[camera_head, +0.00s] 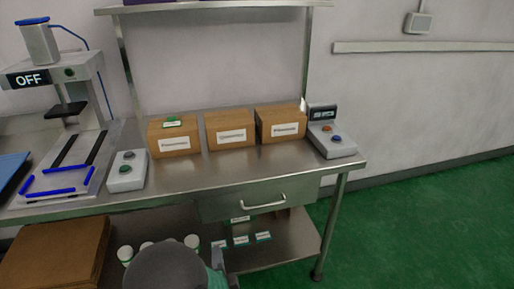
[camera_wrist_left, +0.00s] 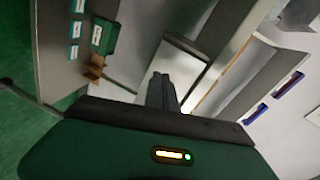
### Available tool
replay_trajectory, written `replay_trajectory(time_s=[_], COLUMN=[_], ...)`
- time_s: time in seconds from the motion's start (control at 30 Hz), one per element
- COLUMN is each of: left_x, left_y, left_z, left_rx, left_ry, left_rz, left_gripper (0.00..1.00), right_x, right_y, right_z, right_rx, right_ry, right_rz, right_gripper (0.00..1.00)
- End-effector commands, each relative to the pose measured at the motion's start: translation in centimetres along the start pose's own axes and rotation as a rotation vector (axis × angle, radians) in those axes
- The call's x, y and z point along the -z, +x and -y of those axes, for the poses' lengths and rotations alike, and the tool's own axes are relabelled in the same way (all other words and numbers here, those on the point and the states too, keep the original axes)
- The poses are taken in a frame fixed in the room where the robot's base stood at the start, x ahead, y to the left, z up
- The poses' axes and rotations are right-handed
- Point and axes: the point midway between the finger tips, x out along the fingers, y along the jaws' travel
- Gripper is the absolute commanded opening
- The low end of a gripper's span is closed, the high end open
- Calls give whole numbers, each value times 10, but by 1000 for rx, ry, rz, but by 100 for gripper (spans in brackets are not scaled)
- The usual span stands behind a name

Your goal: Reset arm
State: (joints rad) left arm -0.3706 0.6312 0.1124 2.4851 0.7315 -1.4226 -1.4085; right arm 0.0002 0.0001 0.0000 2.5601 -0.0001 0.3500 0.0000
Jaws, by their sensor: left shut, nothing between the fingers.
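My left gripper (camera_head: 217,256) is low in the head view, in front of the workbench's lower shelf, with my grey rounded arm part beside it. In the left wrist view its two dark fingers (camera_wrist_left: 162,90) are together, with nothing between them. My right gripper is in neither view. The sleeve applicator (camera_head: 65,85) stands at the left of the steel workbench (camera_head: 240,176), with a sign reading OFF. A grey box with buttons (camera_head: 126,172) stands beside it.
Three labelled cardboard boxes (camera_head: 230,131) stand along the bench back. A button console (camera_head: 332,140) is at the right end. A drawer handle (camera_head: 264,203) juts out below the top. White-capped bottles (camera_head: 192,241) and small green-white boxes (camera_head: 241,241) are below. Green floor at right is clear.

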Motion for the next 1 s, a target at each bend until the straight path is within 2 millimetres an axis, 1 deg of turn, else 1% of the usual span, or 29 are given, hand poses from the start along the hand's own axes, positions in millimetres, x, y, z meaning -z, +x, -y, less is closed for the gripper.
replay_trajectory(time_s=[0.03,0.07,0.1,0.17,0.2,0.27,0.3,0.4,0.47,0.5,0.57,0.63,0.67,0.7,0.87,0.97,1.0], left_x=[-1,-1,-2,-5,-9,-18,-25,-47,-62,-73,-89,-110,-112,-105,-92,-83,-79], left_y=[6,7,6,-1,-8,-23,-34,-62,-80,-92,-110,-133,-141,-143,-152,-158,-161], left_z=[-4,-10,-18,-29,-36,-43,-46,-51,-51,-50,-48,-43,-32,-11,38,75,92], left_rx=[-90,-161,-261,-411,-502,-620,-684,-805,-854,-877,-901,-912,-913,-916,-918,-919,-919], left_ry=[-127,-212,-328,-482,-570,-678,-735,-843,-890,-918,-953,-987,-994,-990,-988,-987,-987], left_rz=[-4,-4,4,41,81,157,214,376,479,551,663,799,836,827,825,824,824], left_gripper=[0,0,0,0,0,0,0,0,0,0,0,0,0,0,0,0,0], right_x=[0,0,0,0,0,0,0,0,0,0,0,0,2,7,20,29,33], right_y=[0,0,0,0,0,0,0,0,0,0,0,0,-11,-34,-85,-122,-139], right_z=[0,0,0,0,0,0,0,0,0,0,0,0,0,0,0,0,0], right_rx=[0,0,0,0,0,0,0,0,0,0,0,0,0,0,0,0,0], right_ry=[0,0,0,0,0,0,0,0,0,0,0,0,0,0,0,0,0], right_rz=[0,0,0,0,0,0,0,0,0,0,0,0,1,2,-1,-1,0], right_gripper=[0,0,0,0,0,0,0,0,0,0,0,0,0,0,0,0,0])
